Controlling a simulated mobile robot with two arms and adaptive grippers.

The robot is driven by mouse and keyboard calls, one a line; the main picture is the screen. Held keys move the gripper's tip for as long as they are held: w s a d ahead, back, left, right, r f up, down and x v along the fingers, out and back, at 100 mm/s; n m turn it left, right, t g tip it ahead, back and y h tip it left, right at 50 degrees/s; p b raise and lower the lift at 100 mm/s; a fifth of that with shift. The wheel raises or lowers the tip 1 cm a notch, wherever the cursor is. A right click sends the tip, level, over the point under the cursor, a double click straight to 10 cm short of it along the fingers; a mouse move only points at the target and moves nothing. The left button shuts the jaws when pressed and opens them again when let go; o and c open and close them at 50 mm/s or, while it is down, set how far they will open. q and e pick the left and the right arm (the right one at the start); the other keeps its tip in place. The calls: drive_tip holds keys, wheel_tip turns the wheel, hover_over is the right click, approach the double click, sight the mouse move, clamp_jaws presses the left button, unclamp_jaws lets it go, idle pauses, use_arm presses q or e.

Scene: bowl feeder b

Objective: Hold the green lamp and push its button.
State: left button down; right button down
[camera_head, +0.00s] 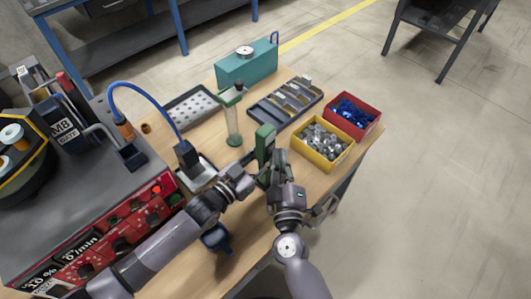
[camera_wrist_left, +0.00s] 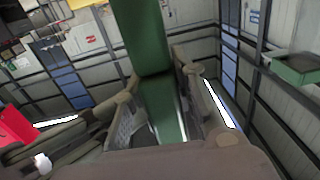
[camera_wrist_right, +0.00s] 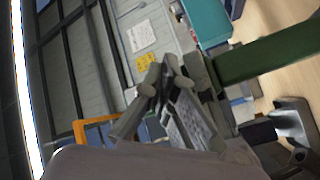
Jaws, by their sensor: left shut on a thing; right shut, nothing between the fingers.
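The green lamp (camera_head: 265,142) stands roughly upright over the middle of the table in the head view. My left gripper (camera_head: 254,166) is shut on it. In the left wrist view the lamp's green body (camera_wrist_left: 144,38) runs between the two fingers (camera_wrist_left: 162,98). My right gripper (camera_head: 279,160) is shut and empty, close beside the lamp on its right. In the right wrist view the lamp (camera_wrist_right: 268,54) lies just right of the closed fingers (camera_wrist_right: 172,72). I cannot tell whether they touch it. I cannot make out the lamp's button in any view.
A yellow bin (camera_head: 299,159) of metal parts and a red bin (camera_head: 376,116) of blue parts stand to the right. Behind are a grey divided tray (camera_head: 258,112), a teal box (camera_head: 235,72) and a clear green-topped cylinder (camera_head: 233,128). A red control panel (camera_head: 120,228) is left.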

drive_tip(key=shift+s+d, duration=0.5)
drive_tip(key=shift+d, duration=0.05)
drive_tip(key=s+d, duration=0.4)
drive_tip(key=shift+d, duration=0.25)
idle(0.5)
use_arm(q)
drive_tip(key=c, duration=1.2)
unclamp_jaws()
